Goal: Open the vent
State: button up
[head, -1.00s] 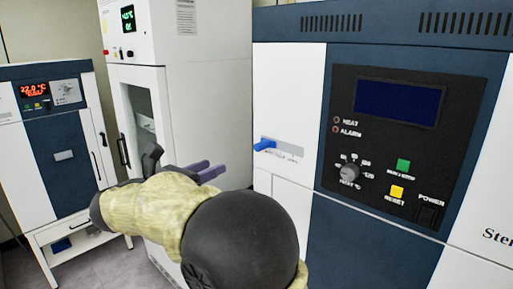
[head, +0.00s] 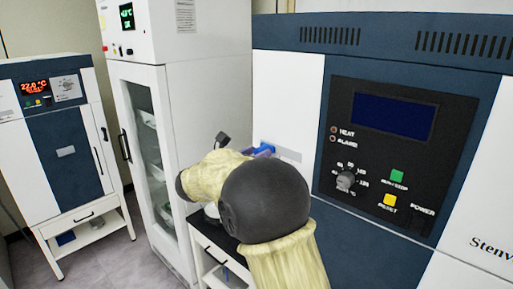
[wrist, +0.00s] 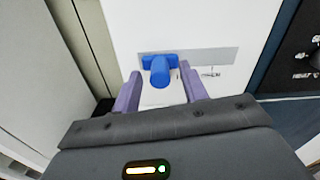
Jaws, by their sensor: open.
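The vent handle is a blue lever (wrist: 160,70) on a grey label plate (wrist: 215,56), set in the white left panel of the large machine. In the head view the blue lever (head: 266,146) is partly hidden by my arm and gripper. My gripper (wrist: 160,86) is open, with one purple finger on each side of the lever's projecting end in the wrist view. The fingers look apart from the lever, with white panel showing between. I cannot tell whether the fingertips reach past its end. In the head view the purple fingertips (head: 262,152) are close to the lever.
A dark control panel (head: 388,160) with a knob, buttons and a blank screen is right of the lever. A white glass-door cabinet (head: 205,105) stands close on the left. Another machine (head: 60,150) stands farther left. A low cart (head: 205,240) is below my arm.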

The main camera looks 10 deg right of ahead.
jog(key=shift+w+d, duration=0.25)
jog(key=shift+d, duration=0.05)
grip_shut()
